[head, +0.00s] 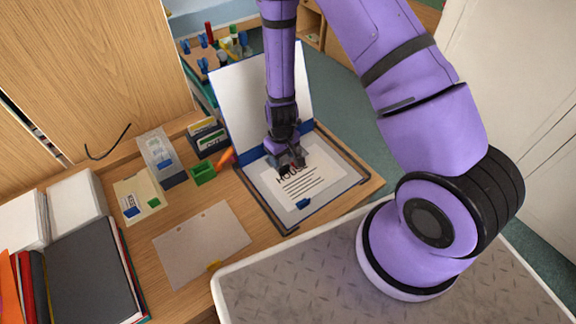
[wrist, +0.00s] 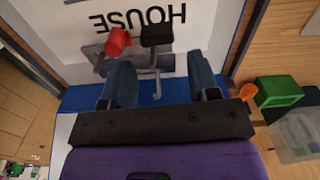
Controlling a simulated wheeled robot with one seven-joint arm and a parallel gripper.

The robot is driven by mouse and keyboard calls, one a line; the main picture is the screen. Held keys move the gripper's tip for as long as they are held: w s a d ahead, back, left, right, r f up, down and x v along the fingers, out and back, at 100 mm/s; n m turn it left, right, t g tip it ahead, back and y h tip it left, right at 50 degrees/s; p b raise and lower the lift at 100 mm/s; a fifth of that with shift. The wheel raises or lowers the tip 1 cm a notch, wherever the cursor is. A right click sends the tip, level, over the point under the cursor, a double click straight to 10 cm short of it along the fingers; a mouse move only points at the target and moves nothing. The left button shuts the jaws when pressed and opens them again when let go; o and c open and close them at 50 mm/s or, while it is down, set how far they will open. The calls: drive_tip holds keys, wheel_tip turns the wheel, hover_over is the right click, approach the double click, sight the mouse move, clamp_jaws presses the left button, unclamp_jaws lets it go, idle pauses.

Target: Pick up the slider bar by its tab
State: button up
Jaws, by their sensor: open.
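An open blue-edged binder (head: 262,205) lies on the desk with a sheet printed "HOUSE" (head: 318,183) in it. In the wrist view, grey metal fittings (wrist: 102,69) lie across the sheet near the blue spine edge. A red tab-like piece (wrist: 118,41), which looks like the slider bar's tab, stands there beside a black-capped piece (wrist: 157,34). My gripper (wrist: 160,58) is open above the fittings. The red piece is just beyond the left fingertip and the black cap is between the fingers, farther out. Contact cannot be told. In the head view my gripper (head: 290,162) hides most of the fittings.
The binder's raised cover (head: 240,95) stands close to the left of my arm. A green box (head: 204,173) with an orange item (head: 227,156) is left of the binder. A punched sheet (head: 200,243) and dark binders (head: 82,270) are farther left.

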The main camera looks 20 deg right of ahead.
sight(284, 167)
drive_tip(key=shift+s+d+f, duration=0.1)
drive_tip(key=shift+f, duration=1.4)
drive_tip(key=shift+s+d+f, duration=0.1)
drive_tip(key=shift+f, duration=1.35)
drive_tip(key=c, duration=0.6)
